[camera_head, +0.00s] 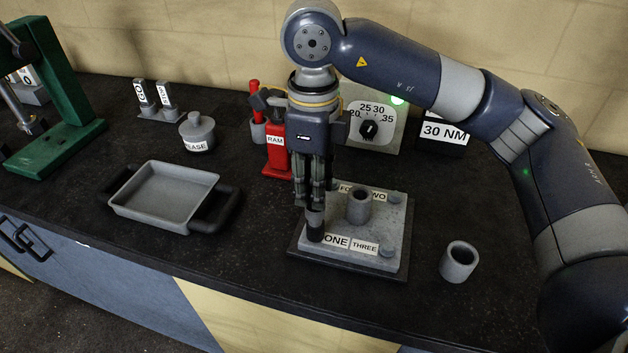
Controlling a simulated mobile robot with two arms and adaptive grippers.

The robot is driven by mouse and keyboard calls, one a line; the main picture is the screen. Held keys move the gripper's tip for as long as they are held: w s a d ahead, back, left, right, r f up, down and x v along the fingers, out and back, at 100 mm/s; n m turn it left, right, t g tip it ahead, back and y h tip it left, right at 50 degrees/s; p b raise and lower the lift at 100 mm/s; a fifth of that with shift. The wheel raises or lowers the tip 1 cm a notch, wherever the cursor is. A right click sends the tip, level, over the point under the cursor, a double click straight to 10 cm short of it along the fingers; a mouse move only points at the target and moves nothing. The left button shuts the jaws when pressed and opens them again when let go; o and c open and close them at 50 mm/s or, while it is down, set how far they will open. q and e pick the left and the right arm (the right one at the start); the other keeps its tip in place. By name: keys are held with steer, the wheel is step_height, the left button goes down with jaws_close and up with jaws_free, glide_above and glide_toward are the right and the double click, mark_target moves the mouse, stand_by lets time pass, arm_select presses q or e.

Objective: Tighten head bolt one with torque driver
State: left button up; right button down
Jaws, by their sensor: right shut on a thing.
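My right gripper (313,200) points straight down and is shut on the torque driver (315,225), a short upright cylinder with a grey band and a dark lower end. The driver's lower end is at the label ONE (337,242), at the front left corner of the grey head plate (385,222). Head bolt one is hidden beneath the driver, and I cannot tell whether they touch. Bolts show by the labels THREE (364,248) and TWO (379,196); label FOUR is partly covered by the gripper. A grey hollow cylinder (359,205) stands mid-plate. My left gripper is out of view.
A torque dial box (372,130) and a 30 NM sign (445,132) stand behind. A red RAM unit (276,150) is close behind the gripper. A loose grey sleeve (459,262) stands right; a grey tray (163,195), grease pot (198,132) and green press (60,100) stand left.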

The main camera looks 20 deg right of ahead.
steer(key=shift+r+p, duration=1.15)
steer(key=shift+r, duration=1.3)
steer(key=shift+f, duration=0.1)
